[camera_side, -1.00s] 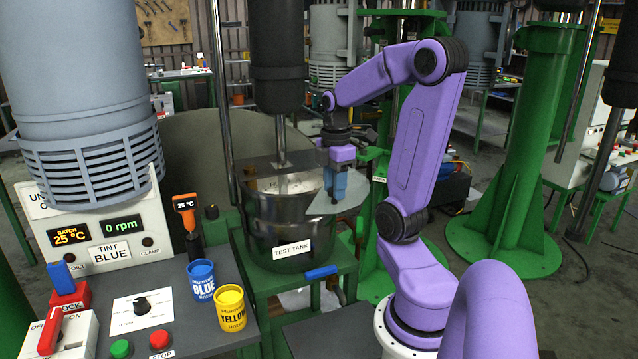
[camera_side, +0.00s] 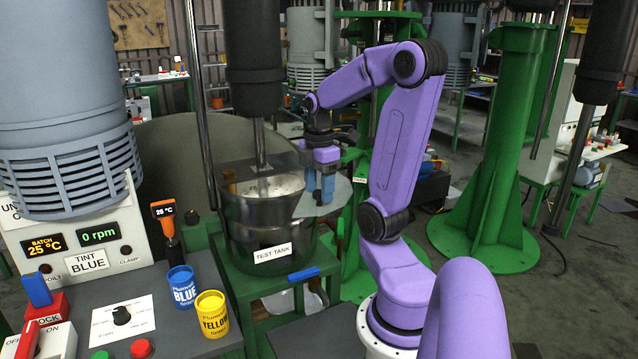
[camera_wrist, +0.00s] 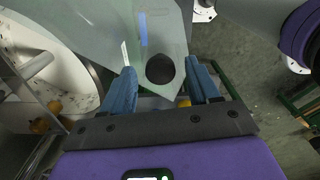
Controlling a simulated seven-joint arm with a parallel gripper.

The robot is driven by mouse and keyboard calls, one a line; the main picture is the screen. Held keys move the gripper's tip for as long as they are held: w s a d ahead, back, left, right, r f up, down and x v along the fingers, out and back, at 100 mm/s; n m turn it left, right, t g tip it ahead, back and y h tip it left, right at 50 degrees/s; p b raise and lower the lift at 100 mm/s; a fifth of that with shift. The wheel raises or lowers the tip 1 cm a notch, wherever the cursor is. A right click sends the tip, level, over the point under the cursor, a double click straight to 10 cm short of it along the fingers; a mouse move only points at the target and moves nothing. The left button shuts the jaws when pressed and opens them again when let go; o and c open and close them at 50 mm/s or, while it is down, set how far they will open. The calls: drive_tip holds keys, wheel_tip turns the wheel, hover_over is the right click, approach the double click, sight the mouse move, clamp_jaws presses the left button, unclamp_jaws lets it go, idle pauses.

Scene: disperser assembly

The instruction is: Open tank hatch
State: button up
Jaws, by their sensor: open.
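The metal test tank (camera_side: 248,222) stands upright on a green stand, and pale material shows inside its open top. A translucent grey hatch panel (camera_side: 338,192) sticks out past the tank's right rim. In the wrist view the hatch panel (camera_wrist: 95,35) carries a dark round knob or hole (camera_wrist: 160,69); I cannot tell which. My gripper (camera_side: 320,198) points down at the panel with its two blue fingers apart. In the wrist view the open fingers (camera_wrist: 162,90) lie on either side of the dark round part. I cannot tell whether they touch the panel.
A mixer shaft (camera_side: 261,150) comes down into the tank. A blue tint can (camera_side: 184,288) and a yellow one (camera_side: 211,314) stand on the control bench at the left. A blue handle (camera_side: 304,274) shows at the stand's front edge. Green columns stand behind my arm.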

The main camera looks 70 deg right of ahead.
wheel_tip(320, 180, up, 18)
drive_tip(key=shift+f, duration=0.25)
idle(0.4)
idle(0.4)
drive_tip(key=w+a+f+n, duration=0.1)
drive_tip(key=w+a+f, duration=0.1)
drive_tip(key=a+f, duration=0.45)
drive_tip(key=w+a+f, duration=0.3)
drive_tip(key=a+f, duration=0.1)
drive_tip(key=a, duration=0.6)
drive_tip(key=s+a+f+n, duration=0.1)
drive_tip(key=s+a+f, duration=0.9)
drive_tip(key=s+a, duration=0.2)
drive_tip(key=shift+f, duration=0.25)
idle(0.7)
